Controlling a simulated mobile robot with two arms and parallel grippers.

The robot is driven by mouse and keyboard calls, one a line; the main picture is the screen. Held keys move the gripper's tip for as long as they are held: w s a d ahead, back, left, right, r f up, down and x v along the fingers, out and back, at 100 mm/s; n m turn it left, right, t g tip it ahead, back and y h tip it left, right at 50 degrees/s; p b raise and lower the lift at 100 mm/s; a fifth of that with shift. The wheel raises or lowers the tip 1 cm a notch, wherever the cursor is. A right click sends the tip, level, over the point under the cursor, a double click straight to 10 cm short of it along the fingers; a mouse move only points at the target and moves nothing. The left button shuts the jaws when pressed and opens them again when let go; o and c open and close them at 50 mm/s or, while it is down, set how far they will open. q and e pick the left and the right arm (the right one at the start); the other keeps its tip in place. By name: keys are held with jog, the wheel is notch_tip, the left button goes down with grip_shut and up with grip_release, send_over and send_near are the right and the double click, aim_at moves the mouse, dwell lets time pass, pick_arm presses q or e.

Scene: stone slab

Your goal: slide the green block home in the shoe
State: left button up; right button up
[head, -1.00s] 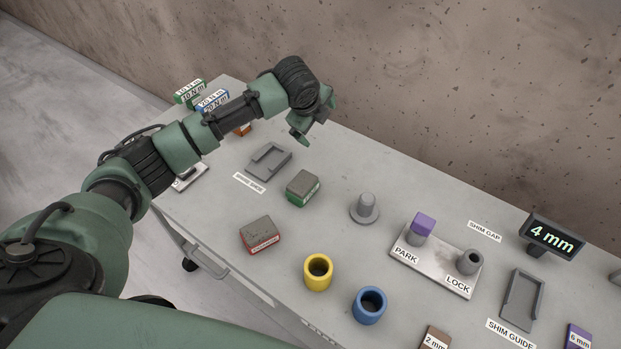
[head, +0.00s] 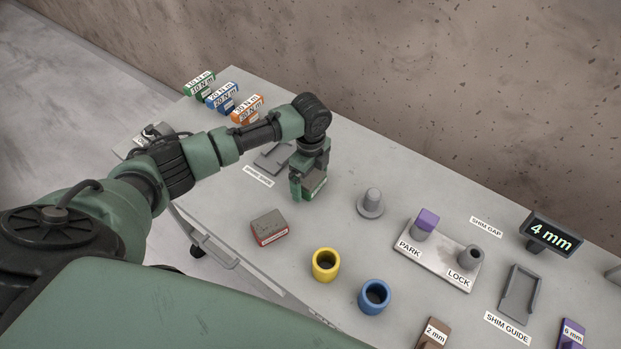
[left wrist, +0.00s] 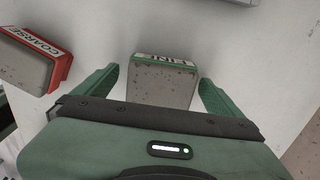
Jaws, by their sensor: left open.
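The green block (head: 317,184), grey on top with a green labelled side, stands on the slab, partly hidden by my left gripper (head: 309,186). In the left wrist view the green block (left wrist: 162,86) lies between the two spread fingers of my left gripper (left wrist: 157,85), with a gap on each side. The shoe (head: 268,160) looks like a shallow grey tray just left of the gripper, partly covered by my arm. My right gripper is not in view.
A red block (head: 269,227), marked COARSE in the wrist view (left wrist: 38,58), sits nearer the front edge. Several labelled boxes (head: 222,98) line the back left.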

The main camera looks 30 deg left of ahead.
pick_arm(q)
jog(key=shift+f, duration=0.15)
jog(key=shift+c, duration=0.4)
jog(key=c, duration=1.7)
jog(key=shift+w, duration=0.1)
